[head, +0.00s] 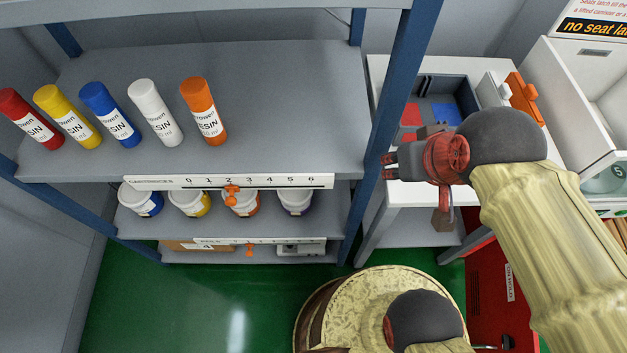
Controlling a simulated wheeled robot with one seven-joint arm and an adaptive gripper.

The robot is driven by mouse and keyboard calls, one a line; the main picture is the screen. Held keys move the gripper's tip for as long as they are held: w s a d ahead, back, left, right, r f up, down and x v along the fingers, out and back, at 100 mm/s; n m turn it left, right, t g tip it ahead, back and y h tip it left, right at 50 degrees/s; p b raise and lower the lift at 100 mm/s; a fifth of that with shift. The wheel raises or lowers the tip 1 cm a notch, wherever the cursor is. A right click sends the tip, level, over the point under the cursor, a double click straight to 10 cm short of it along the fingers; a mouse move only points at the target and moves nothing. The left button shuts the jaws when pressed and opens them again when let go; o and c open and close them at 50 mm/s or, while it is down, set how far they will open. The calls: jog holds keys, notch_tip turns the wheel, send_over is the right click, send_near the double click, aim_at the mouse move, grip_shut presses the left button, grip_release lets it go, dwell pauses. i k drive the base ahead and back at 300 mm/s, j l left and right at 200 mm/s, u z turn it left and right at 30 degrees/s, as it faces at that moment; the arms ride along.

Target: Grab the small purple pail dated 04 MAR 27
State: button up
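A small white pail with a purple band (296,203) stands at the right end of the row on the second shelf. Its upper part is partly hidden by the shelf above and the scale strip, and no date can be read on it. My gripper (387,166) is to the right of the blue shelf post, above the white side table, pointing left. Its fingertips look apart with nothing between them. It is higher than the pail and well to its right.
Pails with blue (148,203), yellow (190,203) and orange (242,203) bands stand left of the purple one. A scale strip (160,183) with an orange pointer (232,194) runs along the shelf edge. The blue post (398,90) stands between gripper and shelves. Several resin tubes (155,112) stand above.

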aim_at(296, 202)
jog(key=u, duration=0.75)
jog(key=k+j+z, duration=0.1)
jog(key=j, duration=0.3)
jog(key=k+j+z, duration=0.1)
jog(key=j, duration=0.3)
jog(key=k+j+z, duration=0.1)
jog(key=j, duration=0.25)
jog(key=k+j, duration=0.1)
jog(key=j, duration=0.3)
jog(key=z, duration=0.05)
